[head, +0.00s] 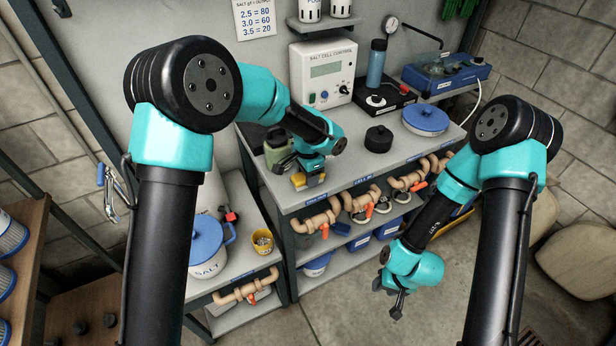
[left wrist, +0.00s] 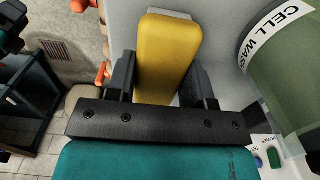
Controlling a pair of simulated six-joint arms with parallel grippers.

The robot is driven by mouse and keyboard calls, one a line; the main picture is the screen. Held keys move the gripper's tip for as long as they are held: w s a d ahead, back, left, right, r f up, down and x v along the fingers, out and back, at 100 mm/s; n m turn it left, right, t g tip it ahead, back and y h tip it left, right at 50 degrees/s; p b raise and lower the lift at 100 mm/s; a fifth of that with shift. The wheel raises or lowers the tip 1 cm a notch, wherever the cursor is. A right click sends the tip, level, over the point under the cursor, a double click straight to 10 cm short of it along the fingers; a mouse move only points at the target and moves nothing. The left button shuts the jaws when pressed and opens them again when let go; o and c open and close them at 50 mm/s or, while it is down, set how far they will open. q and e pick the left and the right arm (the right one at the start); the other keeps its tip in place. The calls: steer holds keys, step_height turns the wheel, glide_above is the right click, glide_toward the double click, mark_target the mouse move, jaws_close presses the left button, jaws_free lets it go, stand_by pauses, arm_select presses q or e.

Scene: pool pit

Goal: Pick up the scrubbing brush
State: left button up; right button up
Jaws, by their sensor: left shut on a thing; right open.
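The scrubbing brush (head: 309,181) shows as a small yellow block at the left front corner of the grey bench top (head: 352,172). In the left wrist view, the yellow brush (left wrist: 168,50) sits between the two dark fingers. My left gripper (head: 302,171) is shut on it from above. I cannot tell whether the brush touches the bench. My right gripper (head: 393,300) is open and empty, low in front of the bench, over the floor.
A green cell wash bottle (head: 275,147) stands close beside my left gripper. A black cap (head: 379,135), a blue-lidded tub (head: 425,119) and a salt cell control box (head: 322,72) are on the bench. A salt bucket (head: 208,247) stands on the lower left shelf.

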arm_select(q)
steer(key=shift+r, duration=1.85)
steer(key=s+r, duration=0.1)
steer(key=s, duration=1.5)
steer(key=shift+r, duration=0.15)
steer(key=shift+d, duration=0.1)
